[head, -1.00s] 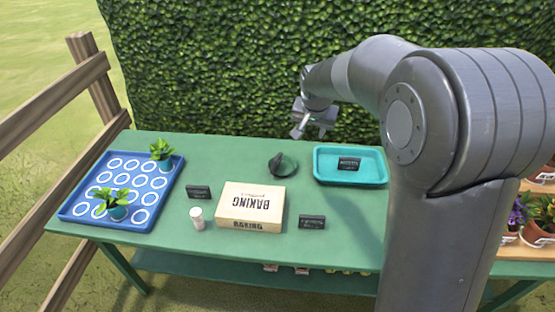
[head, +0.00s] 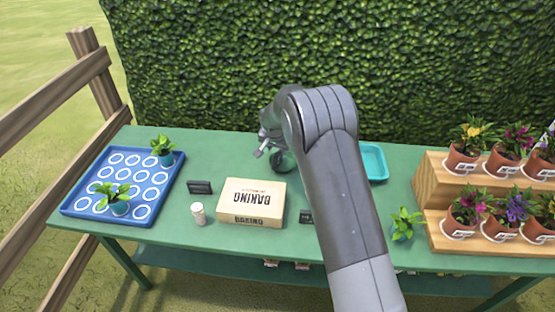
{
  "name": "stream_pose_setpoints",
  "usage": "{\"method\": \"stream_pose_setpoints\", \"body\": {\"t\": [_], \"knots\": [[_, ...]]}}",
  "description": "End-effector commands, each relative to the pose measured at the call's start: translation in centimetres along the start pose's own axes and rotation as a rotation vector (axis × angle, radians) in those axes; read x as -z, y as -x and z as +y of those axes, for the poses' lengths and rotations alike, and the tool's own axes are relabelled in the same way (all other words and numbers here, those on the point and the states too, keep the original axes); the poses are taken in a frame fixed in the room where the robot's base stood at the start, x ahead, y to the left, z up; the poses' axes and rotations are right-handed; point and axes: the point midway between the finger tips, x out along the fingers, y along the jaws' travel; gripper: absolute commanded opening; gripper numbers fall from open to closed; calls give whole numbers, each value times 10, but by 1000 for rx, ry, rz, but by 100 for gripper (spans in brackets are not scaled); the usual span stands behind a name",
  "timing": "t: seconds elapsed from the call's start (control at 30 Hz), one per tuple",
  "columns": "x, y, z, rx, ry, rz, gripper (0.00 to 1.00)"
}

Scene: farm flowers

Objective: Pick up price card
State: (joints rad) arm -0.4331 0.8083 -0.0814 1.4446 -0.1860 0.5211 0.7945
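A small black price card (head: 199,187) stands on the green table, left of the baking box. A second black card (head: 306,217) stands right of the box, partly hidden by my arm. A third card, seen earlier in the teal tray (head: 374,163), is hidden behind my arm now. My gripper (head: 261,152) is above the table behind the baking box, near a dark green round item (head: 283,163) that it and my arm partly cover. The gripper is small and partly hidden, so its finger opening is unclear. It appears apart from the visible cards.
The baking box (head: 252,197) and a white jar (head: 198,213) stand mid-table. A blue tray (head: 74,203) with potted plants is at left. A potted plant (head: 403,223) and wooden steps (head: 436,233) with several flowerpots are at right. A hedge (head: 220,70) rises behind.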

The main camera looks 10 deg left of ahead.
Motion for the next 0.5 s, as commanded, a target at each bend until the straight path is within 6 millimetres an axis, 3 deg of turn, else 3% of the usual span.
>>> {"method": "stream_pose_setpoints", "body": {"t": [0.27,0.5], "knots": [[-1,-19,1,0,1,-1,40],[-6,-51,6,0,0,-2,40]]}}
